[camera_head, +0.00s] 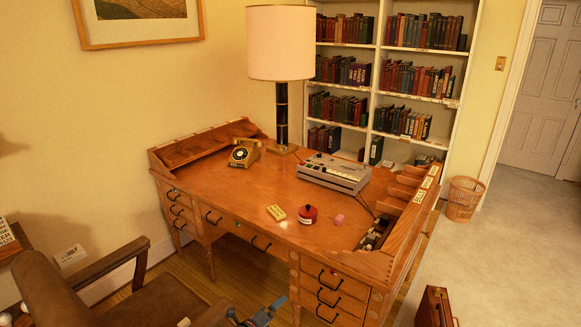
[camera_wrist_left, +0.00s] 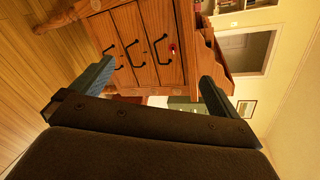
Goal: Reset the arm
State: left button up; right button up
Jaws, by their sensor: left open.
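My left gripper (camera_head: 264,312) shows only in part at the bottom edge of the head view, in front of the desk. In the left wrist view its two blue-grey fingers (camera_wrist_left: 155,75) stand wide apart with nothing between them. That view is turned sideways and shows the desk's drawers (camera_wrist_left: 140,45) beyond the fingers, apart from them. The arm behind the gripper is mostly out of frame. My right gripper is not in view.
A wooden desk (camera_head: 240,205) holds a telephone (camera_head: 244,153), lamp (camera_head: 281,45), grey machine (camera_head: 334,173), red round object (camera_head: 308,214), yellow block (camera_head: 276,212) and pink block (camera_head: 339,219). A brown chair (camera_head: 60,285) stands front left. A brown case (camera_head: 435,308) and wastebasket (camera_head: 464,199) stand right.

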pick_arm(q)
jog(key=s+a+f+n+g+y, duration=0.2)
jog(key=s+a+f+n+y, duration=0.2)
jog(key=s+f+n, duration=0.65)
jog(key=s+a+f+n+g+y, duration=0.3)
jog(key=s+f+n, duration=0.45)
jog(key=f, duration=0.65)
jog(key=s+a+f+n+g, duration=0.2)
jog(key=s+f, duration=0.3)
jog(key=s, duration=0.5)
jog(key=s+a+f+n+g, duration=0.2)
jog(key=s+f+n, duration=0.2)
jog(key=s, duration=0.6)
jog(key=s+a+f+n+g+y, duration=0.1)
jog(key=s+a+f+n, duration=0.1)
jog(key=s+f+n, duration=0.2)
jog(key=s+f, duration=0.3)
jog(key=s, duration=0.3)
jog(key=shift+s+g, duration=0.3)
jog(key=shift+g, duration=0.1)
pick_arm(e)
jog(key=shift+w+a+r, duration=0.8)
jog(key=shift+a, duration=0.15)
pick_arm(q)
jog(key=shift+a, duration=0.1)
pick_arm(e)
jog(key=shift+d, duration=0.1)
